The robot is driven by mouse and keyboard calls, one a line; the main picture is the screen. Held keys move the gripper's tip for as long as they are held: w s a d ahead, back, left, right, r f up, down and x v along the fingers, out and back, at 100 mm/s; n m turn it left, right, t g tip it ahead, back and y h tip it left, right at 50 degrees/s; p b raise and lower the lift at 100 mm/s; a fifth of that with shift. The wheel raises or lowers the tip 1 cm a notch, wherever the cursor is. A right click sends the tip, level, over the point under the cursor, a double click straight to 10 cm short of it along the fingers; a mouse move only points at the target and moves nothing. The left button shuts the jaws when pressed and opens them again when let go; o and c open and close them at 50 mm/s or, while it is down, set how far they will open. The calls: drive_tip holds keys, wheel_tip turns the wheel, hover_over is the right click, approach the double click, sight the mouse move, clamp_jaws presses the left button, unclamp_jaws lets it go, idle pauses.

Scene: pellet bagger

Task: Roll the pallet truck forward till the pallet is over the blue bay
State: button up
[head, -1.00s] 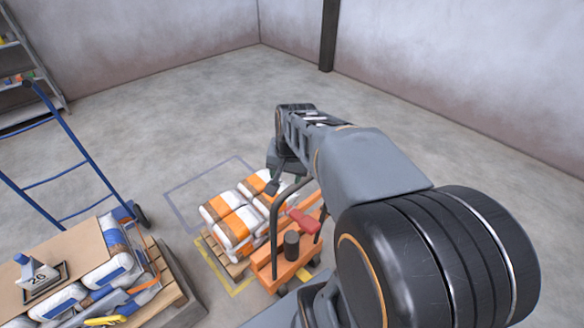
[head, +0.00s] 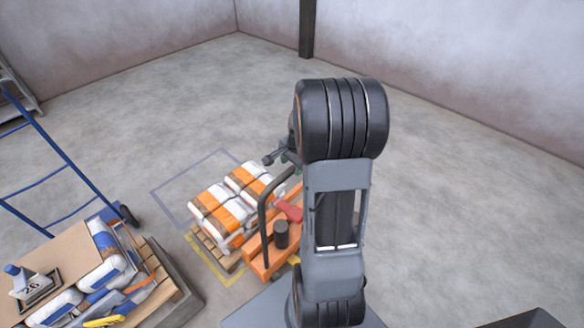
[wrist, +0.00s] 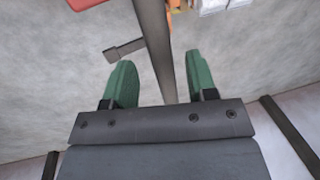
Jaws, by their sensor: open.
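The orange pallet truck (head: 257,252) stands right of the pallet (head: 206,242), which carries orange-and-white bags (head: 222,212). The pallet sits mostly within a yellow floor outline (head: 207,266). The blue bay (head: 187,169), a thin blue-grey outline, lies just beyond, its near part hidden by the bags. The truck's dark hoop handle (head: 263,207) rises toward my gripper (head: 288,157), which is partly hidden by my arm. In the wrist view my gripper (wrist: 160,78) has its green fingers apart, with a dark bar (wrist: 154,42) running between them; I cannot tell its depth or any contact.
A blue hand truck (head: 65,170) stands at the left. A loaded pallet with bags, a board and a 20-marked weight (head: 35,284) is at the lower left. A dark post (head: 307,28) stands at the back wall. The floor beyond the blue bay is clear.

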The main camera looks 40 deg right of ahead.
drive_tip(key=shift+w+f, duration=0.15)
drive_tip(key=shift+f, duration=0.55)
drive_tip(key=shift+w+f, duration=0.15)
drive_tip(key=shift+f, duration=0.55)
clamp_jaws()
